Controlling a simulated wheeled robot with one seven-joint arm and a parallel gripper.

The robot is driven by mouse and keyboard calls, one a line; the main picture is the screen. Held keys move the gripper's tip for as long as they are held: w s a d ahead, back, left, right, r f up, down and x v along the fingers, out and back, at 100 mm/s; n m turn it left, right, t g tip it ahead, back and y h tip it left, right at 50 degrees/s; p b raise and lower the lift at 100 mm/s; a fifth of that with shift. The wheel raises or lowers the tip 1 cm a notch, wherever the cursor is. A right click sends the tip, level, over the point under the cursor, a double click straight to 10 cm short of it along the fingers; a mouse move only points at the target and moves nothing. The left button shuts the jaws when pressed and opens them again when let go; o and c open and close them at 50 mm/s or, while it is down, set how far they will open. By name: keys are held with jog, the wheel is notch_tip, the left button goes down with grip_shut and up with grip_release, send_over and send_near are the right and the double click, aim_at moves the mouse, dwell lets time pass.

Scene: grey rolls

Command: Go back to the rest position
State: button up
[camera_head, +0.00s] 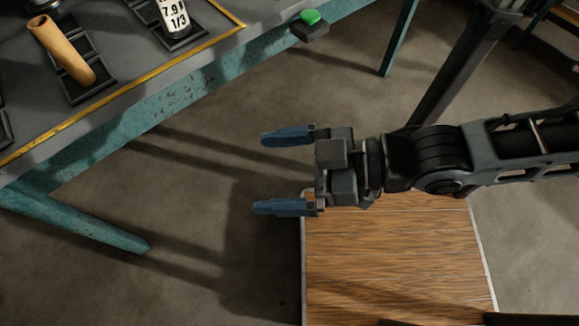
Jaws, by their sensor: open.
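My gripper (285,172) is in the middle of the head view, with its two blue fingers spread wide apart and pointing left. Nothing is between the fingers. It hangs over the floor, beyond the left edge of a wood-grained surface (390,260). My arm reaches in from the right edge of the view.
A worn teal table (215,75) with a grey, yellow-edged top fills the upper left. On it are a tan roll (60,48) in a black holder and a white labelled cylinder (173,15). A green button (311,16) is at its edge. Bare floor (200,190) lies between.

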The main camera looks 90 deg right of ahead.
jog(key=shift+s+a+r+y, duration=0.2)
jog(key=shift+s+a, duration=0.05)
jog(key=shift+s, duration=0.15)
jog(key=shift+s+a+r+y, duration=0.15)
jog(key=shift+s+a+y, duration=0.05)
jog(key=shift+s, duration=0.2)
